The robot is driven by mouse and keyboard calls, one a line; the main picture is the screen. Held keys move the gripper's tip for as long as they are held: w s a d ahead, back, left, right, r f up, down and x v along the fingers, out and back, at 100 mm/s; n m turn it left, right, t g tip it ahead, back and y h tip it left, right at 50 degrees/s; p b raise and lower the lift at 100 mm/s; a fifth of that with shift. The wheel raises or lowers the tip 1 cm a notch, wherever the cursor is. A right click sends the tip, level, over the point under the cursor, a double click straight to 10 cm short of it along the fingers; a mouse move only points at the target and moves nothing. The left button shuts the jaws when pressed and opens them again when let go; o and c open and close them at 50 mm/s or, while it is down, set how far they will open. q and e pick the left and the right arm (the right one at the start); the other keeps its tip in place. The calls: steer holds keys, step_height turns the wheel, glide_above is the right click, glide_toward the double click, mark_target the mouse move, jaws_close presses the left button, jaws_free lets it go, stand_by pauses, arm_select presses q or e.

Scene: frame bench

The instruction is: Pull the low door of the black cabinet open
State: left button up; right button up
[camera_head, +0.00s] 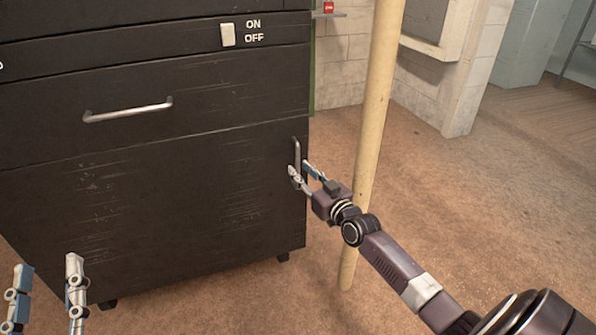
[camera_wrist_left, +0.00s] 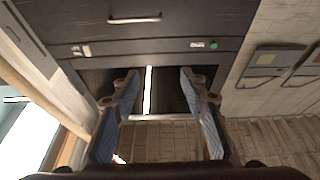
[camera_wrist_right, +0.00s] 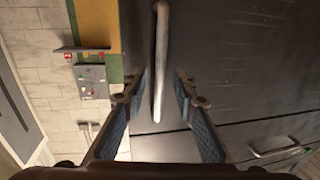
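The black cabinet (camera_head: 60,60) fills the left of the head view. Its low door (camera_head: 150,200) looks flush with the front and carries an upright metal handle (camera_head: 297,155) near its right edge. My right gripper (camera_head: 301,170) is open at this handle. In the right wrist view the handle (camera_wrist_right: 160,60) runs between the two parted fingers, which do not press on it; how deep it sits between them is hard to tell. My left gripper (camera_head: 45,275) is open and empty at the lower left, in front of the cabinet. Its parted fingers also show in the left wrist view (camera_wrist_left: 160,80).
A drawer with a horizontal handle (camera_head: 128,110) is above the door, and an ON/OFF switch (camera_head: 228,35) above that. A pale upright pole (camera_head: 375,120) stands right of the cabinet, behind my right arm. The brown floor (camera_head: 500,200) at the right is clear.

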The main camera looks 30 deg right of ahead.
steer(key=shift+w+b, duration=0.3)
steer(key=shift+w, duration=0.9)
arm_select(q)
steer(key=r+t, duration=0.1)
steer(key=s+r, duration=0.1)
steer(key=s+r+t, duration=0.1)
steer(key=r, duration=0.1)
steer(key=shift+s+t+h, duration=0.15)
steer(key=shift+t+h, duration=0.15)
arm_select(e)
jaws_close()
